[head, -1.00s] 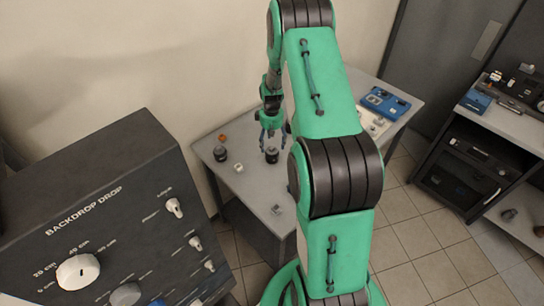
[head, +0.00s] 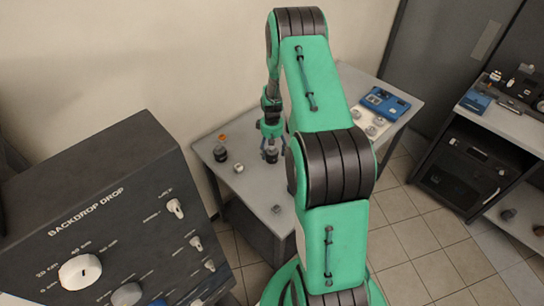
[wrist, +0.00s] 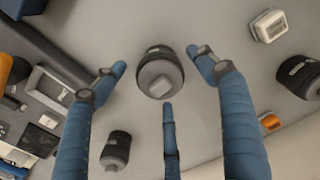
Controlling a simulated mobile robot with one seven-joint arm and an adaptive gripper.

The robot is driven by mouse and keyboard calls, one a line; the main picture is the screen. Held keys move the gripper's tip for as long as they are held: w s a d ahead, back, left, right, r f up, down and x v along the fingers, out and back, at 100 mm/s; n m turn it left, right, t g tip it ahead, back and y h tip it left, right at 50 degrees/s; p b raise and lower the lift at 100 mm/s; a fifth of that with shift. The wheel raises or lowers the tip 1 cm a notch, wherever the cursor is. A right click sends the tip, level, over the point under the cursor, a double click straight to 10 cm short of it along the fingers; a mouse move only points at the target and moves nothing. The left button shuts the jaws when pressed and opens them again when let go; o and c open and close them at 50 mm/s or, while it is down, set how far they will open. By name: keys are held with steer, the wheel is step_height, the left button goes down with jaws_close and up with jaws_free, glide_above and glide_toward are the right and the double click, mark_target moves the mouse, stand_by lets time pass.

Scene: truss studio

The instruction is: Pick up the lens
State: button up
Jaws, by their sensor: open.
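A dark cylindrical lens (head: 271,155) with a grey top stands upright on the grey table under my gripper (head: 270,143). In the wrist view this lens (wrist: 158,75) sits between the three blue fingers of my gripper (wrist: 165,80). The fingers are spread open around it, and I see no clear contact. Another similar dark lens (head: 220,153) stands to the left on the table and also shows at the right edge of the wrist view (wrist: 303,76). A third similar dark piece (wrist: 116,148) is at the lower left of the wrist view, between two fingers.
A small white block (head: 239,168) and an orange item (head: 222,137) lie left of my gripper. A small grey item (head: 276,209) is near the table's front edge. A blue device (head: 386,103) is at the back right. A large dark control panel (head: 110,220) fills the left foreground.

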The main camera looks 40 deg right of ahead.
steer(key=c, duration=1.8)
steer(key=shift+r, duration=0.1)
steer(key=shift+r+b, duration=0.3)
steer(key=shift+r, duration=4.65)
